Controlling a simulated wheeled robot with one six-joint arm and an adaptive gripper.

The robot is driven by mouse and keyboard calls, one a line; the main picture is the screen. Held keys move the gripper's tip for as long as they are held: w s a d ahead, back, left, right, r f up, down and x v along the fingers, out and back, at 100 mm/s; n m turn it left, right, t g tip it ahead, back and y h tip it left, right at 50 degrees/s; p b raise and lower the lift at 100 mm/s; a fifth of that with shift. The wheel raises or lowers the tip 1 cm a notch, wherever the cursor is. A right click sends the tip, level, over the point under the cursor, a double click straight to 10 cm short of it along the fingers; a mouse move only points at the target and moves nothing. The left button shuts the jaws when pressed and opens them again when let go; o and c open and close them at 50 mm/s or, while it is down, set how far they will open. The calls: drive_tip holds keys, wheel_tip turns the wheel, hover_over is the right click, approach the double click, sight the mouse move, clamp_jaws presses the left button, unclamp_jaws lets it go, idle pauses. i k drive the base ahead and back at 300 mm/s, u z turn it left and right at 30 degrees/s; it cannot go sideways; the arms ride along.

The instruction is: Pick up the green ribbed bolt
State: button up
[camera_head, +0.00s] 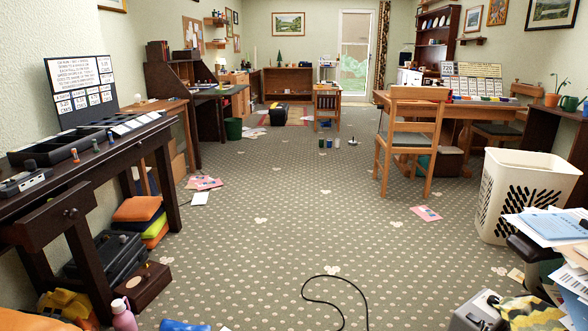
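I cannot make out a green ribbed bolt for certain. Several small upright pieces stand along the front of the dark wooden table (95,170) at the left. One is a dark, greyish-green piece (30,165) by a grey device at the table's near end; it is too small to tell whether it is ribbed. An orange piece (75,156) and a blue-grey piece (95,145) stand farther along, in front of a black compartment tray (50,154). My gripper is not in view.
A white laundry basket (523,200) and stacked papers (550,226) stand at the right. A black cable (338,278) lies on the carpet in front. Black cases (108,262) and a wooden box (143,286) sit under the left table. The middle carpet is mostly clear.

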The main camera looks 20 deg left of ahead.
sight(96, 149)
drive_tip(key=u, duration=0.5)
drive_tip(key=i, duration=1.4)
drive_tip(key=u, duration=1.6)
drive_tip(key=i, duration=0.65)
drive_tip(key=u, duration=0.35)
